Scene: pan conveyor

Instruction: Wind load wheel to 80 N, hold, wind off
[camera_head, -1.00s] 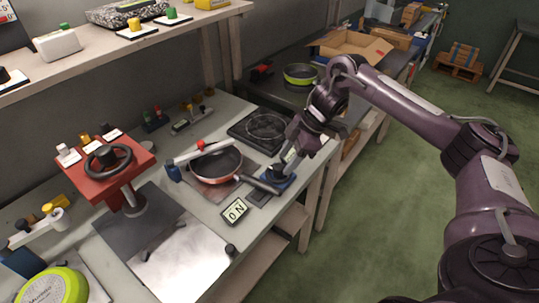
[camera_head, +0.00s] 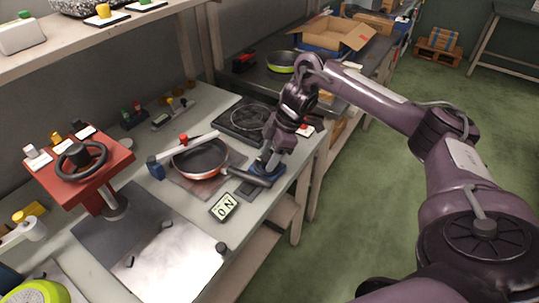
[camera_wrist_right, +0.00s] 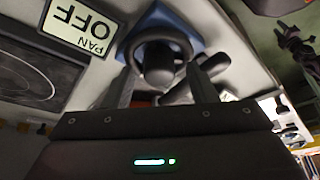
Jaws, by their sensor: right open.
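A small dark handwheel on a blue base (camera_head: 284,172) stands at the bench's front edge, by the pan's handle end. It shows larger as a dark wheel (camera_wrist_right: 157,50) in the right wrist view. My right gripper (camera_head: 265,165) is over this wheel, pointing down, and partly hides it. In the wrist view its two fingers are apart, one on each side of the wheel's near part; contact cannot be told. The display (camera_head: 224,207) reads 0 N. A red-orange pan (camera_head: 200,158) lies beside the wheel, its dark handle reaching toward it. My left gripper is not in view.
A red stand with a larger handwheel (camera_head: 82,160) is at left. A dark hob (camera_head: 247,118) lies behind the pan; a PAN OFF sign (camera_wrist_right: 80,22) shows in the wrist view. A metal plate (camera_head: 170,262) lies in front. The green floor at right is clear.

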